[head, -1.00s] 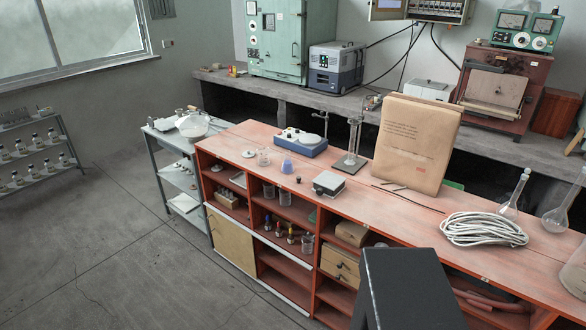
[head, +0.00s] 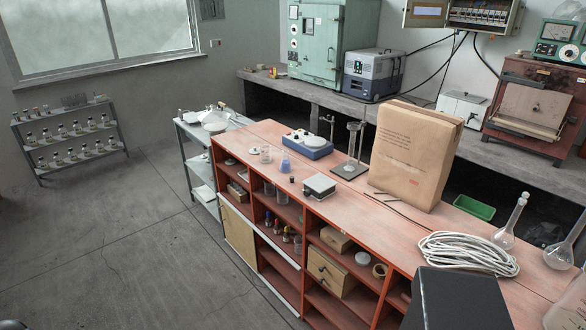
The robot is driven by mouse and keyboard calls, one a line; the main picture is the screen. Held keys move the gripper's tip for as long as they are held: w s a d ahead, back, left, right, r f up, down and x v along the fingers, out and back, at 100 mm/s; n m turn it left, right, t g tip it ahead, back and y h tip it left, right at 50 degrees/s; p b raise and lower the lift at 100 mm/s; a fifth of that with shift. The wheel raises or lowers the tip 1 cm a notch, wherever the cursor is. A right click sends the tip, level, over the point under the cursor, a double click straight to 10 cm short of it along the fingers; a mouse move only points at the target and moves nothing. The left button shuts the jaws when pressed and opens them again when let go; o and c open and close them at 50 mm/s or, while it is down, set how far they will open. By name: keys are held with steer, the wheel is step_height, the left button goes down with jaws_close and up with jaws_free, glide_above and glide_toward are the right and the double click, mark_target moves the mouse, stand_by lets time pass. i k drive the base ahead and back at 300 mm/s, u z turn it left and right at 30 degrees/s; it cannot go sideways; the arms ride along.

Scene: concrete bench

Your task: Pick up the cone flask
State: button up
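A small clear vessel with blue contents (head: 286,165) stands upright on the red bench top, in front of the blue-and-white instrument. It looks like a cone flask, but it is too small to be sure of its shape. Two long-necked flasks (head: 504,238) and (head: 560,256) stand at the right end of the bench; their bodies look round. My gripper is not in view, and nothing is seen touching any of these flasks.
Near the blue vessel are a beaker (head: 265,155), a blue-and-white instrument (head: 309,145) and a small grey box (head: 319,186). A dark flat-topped block (head: 458,300) is in front. Floor at left is clear.

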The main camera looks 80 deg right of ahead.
mark_target(286, 167)
steer(key=u, duration=0.2)
steer(key=k, duration=0.35)
steer(key=z, duration=2.45)
steer(key=i, duration=0.95)
steer(key=z, duration=0.15)
